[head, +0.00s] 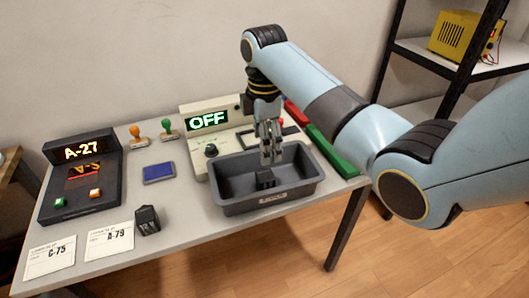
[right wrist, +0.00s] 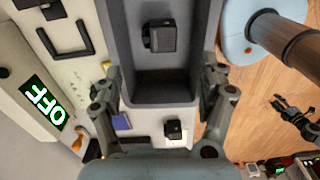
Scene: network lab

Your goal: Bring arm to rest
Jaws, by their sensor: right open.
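My right gripper (head: 270,152) points down over the dark grey tray (head: 240,208) on the table. In the right wrist view its two fingers stand wide apart, one on each side of the tray (right wrist: 165,88), and it is open and empty. A small black block-like device (head: 265,179) lies in the tray below the fingers; it also shows in the right wrist view (right wrist: 160,37), apart from them. My left arm is not in the head view; a dark gripper (right wrist: 294,112), apparently my left one, shows small at the right of the right wrist view.
A second black device (head: 147,220) stands by two white label cards (head: 50,257). A console reading A-27 (head: 82,178), two stamps (head: 168,129), a blue pad (head: 159,172) and an OFF-display unit (head: 208,119) share the table. A shelf (head: 465,72) stands right.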

